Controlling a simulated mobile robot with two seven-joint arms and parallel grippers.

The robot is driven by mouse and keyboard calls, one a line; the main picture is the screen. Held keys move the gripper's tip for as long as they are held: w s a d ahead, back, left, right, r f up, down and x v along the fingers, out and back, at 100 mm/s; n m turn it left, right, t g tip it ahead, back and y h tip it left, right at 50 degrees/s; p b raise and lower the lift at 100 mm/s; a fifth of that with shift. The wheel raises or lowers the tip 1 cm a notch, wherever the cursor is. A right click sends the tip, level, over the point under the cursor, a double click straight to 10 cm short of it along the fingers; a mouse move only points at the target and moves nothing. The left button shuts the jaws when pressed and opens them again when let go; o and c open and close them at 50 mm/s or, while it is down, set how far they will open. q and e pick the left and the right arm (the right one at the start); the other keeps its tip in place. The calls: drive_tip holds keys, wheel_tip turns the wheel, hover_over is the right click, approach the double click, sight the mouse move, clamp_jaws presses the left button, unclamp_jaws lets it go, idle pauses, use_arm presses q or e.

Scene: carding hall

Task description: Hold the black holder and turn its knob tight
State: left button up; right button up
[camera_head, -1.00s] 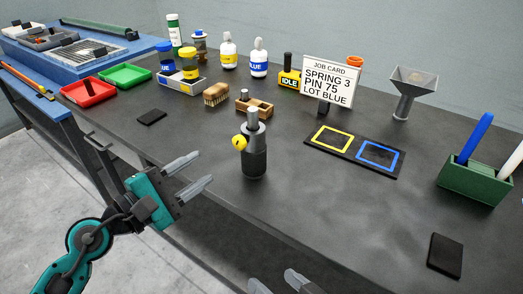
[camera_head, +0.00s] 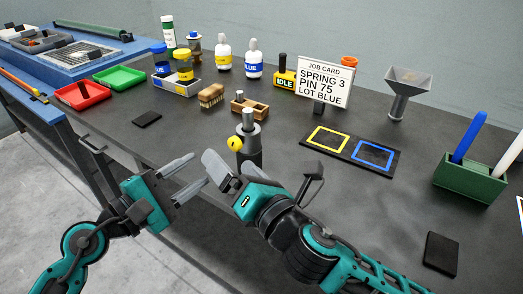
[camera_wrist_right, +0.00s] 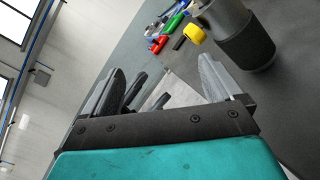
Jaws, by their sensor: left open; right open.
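The black holder (camera_head: 249,150) stands upright on the dark table near its front edge. It has a grey metal top and a yellow knob (camera_head: 235,144) on its left side. The right wrist view shows the holder (camera_wrist_right: 246,40) at the upper right with the yellow knob (camera_wrist_right: 194,34) toward the open jaws. My right gripper (camera_head: 205,171) is open and empty, just in front of the holder, hiding its lower part. My left gripper (camera_head: 189,178) is open and empty, left of the holder, over the table's front edge. Neither gripper visibly touches the holder.
Behind the holder are a wooden block (camera_head: 252,107) and a brush (camera_head: 211,95). A mat with yellow and blue frames (camera_head: 350,149) lies to the right, a job card (camera_head: 324,83) behind it. A green pen box (camera_head: 470,180) and a black pad (camera_head: 441,254) are farther right.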

sight(253, 140)
drive_tip(key=w+d+n+h, duration=0.1)
drive_tip(key=w+d+n+t+h, duration=0.1)
drive_tip(key=w+d+n, duration=0.1)
drive_tip(key=w+d+f+n+h, duration=0.1)
drive_tip(key=w+n, duration=0.1)
drive_tip(key=shift+w+d+t+h, duration=0.25)
drive_tip(key=shift+d+t+h, duration=0.05)
drive_tip(key=shift+d+h, duration=0.1)
drive_tip(key=shift+w+f+n, duration=0.1)
drive_tip(key=shift+f+n, duration=0.2)
wheel_tip(253, 140, down, 7)
drive_tip(key=shift+r, duration=0.1)
drive_tip(key=x, duration=0.5)
drive_tip(key=shift+w+f, duration=0.2)
drive_tip(key=shift+f, duration=0.2)
drive_tip(key=shift+x, duration=1)
drive_tip(key=c, duration=1.5)
